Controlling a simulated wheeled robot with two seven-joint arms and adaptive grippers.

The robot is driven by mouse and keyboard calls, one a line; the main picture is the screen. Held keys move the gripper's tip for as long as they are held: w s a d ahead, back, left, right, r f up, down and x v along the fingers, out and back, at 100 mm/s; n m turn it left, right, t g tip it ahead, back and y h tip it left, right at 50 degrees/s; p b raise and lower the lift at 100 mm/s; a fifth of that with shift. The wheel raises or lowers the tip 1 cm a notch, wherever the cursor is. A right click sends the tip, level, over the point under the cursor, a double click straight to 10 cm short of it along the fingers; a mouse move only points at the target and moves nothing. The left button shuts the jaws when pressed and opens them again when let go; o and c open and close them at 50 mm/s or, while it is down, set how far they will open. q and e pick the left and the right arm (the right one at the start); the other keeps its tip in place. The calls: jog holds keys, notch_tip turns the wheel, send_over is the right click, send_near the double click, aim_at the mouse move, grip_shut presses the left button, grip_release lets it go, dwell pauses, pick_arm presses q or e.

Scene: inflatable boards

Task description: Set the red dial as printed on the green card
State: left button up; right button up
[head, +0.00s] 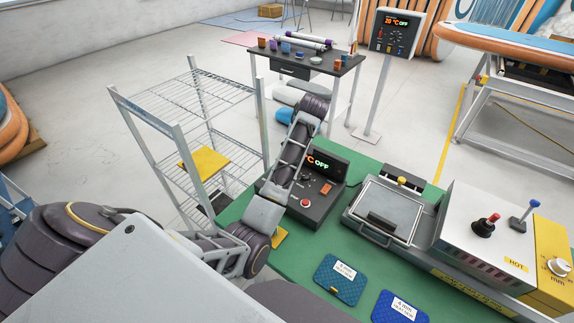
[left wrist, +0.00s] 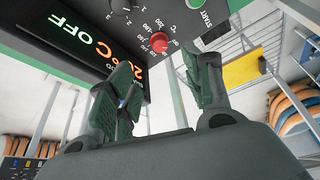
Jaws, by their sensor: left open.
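The red dial (left wrist: 159,42) shows in the left wrist view on a dark control panel, with numbers printed around it. My left gripper (left wrist: 163,72) is open, its two dark fingers apart, with the dial in view just beyond and between their tips. I see no contact. In the head view, the control box (head: 320,213) stands on the green bench, with my left arm across its left part. The gripper's fingers and the dial cannot be made out there. A lit display (left wrist: 72,42) reads 20 °C OFF. I cannot identify the green card in either view.
A red button (head: 305,202) and an orange switch (head: 326,188) sit on the box. A hinged press (head: 385,210) stands to its right. A teal pad (head: 340,279) and a blue pad (head: 399,308) lie in front. A wire rack (head: 190,85) stands left, holding a yellow sheet (head: 204,162).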

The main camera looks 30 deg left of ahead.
pick_arm(q)
jog(key=shift+f, duration=0.15)
jog(key=shift+p+x, duration=0.95)
jog(key=shift+x, duration=5.85)
jog(key=shift+w, duration=0.1)
jog(key=c, duration=1)
jog(key=shift+c, duration=0.2)
